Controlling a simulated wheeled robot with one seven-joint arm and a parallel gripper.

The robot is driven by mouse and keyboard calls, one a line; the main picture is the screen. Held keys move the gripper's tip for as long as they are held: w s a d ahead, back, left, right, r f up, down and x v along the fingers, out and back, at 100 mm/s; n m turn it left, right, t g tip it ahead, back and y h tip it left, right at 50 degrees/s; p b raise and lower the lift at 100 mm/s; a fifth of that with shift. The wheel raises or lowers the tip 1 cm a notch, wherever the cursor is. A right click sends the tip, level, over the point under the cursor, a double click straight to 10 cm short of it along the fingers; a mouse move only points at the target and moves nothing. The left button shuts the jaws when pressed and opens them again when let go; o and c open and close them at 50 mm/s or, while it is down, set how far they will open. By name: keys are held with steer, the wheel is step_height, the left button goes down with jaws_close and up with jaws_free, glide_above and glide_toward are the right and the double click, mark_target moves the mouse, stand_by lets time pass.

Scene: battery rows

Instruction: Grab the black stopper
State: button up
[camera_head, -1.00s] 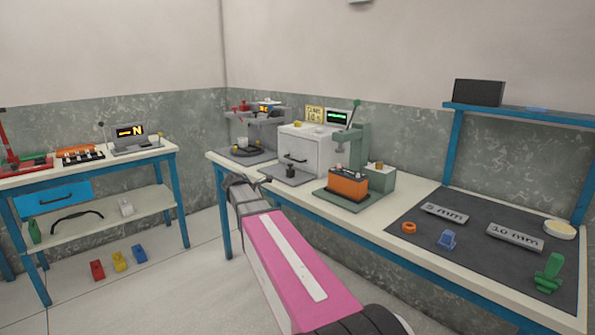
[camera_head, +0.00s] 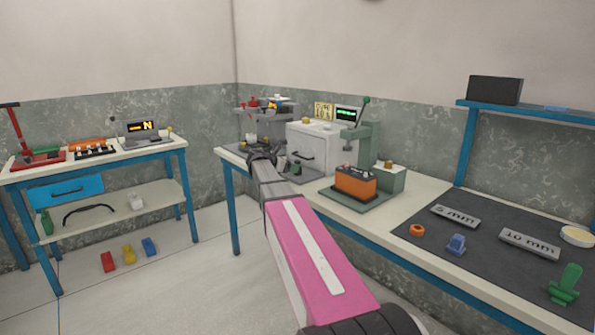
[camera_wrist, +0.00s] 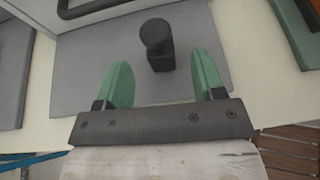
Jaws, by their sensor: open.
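The black stopper (camera_wrist: 157,38) stands on a grey plate (camera_wrist: 82,80) in the wrist view, with a round knob on a narrower block. My gripper (camera_wrist: 164,78) is open, its two green fingers apart. The stopper is just ahead of the fingertips and roughly between their lines, a little nearer the middle. Nothing is held. In the head view my gripper (camera_head: 275,158) is over the bench by the grey plate (camera_head: 308,175), and my arm end partly blocks the area around the stopper.
A white cabinet with a drawer (camera_head: 312,145) stands behind the plate. To the right are a green press (camera_head: 368,150) and an orange battery (camera_head: 355,182). A grey stand (camera_head: 266,125) is to the left. The dark mat (camera_head: 440,245) lies further right.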

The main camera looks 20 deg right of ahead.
steer(key=x, duration=0.4)
steer(key=shift+w+d, duration=0.1)
steer(key=shift+d, duration=0.3)
steer(key=c, duration=1)
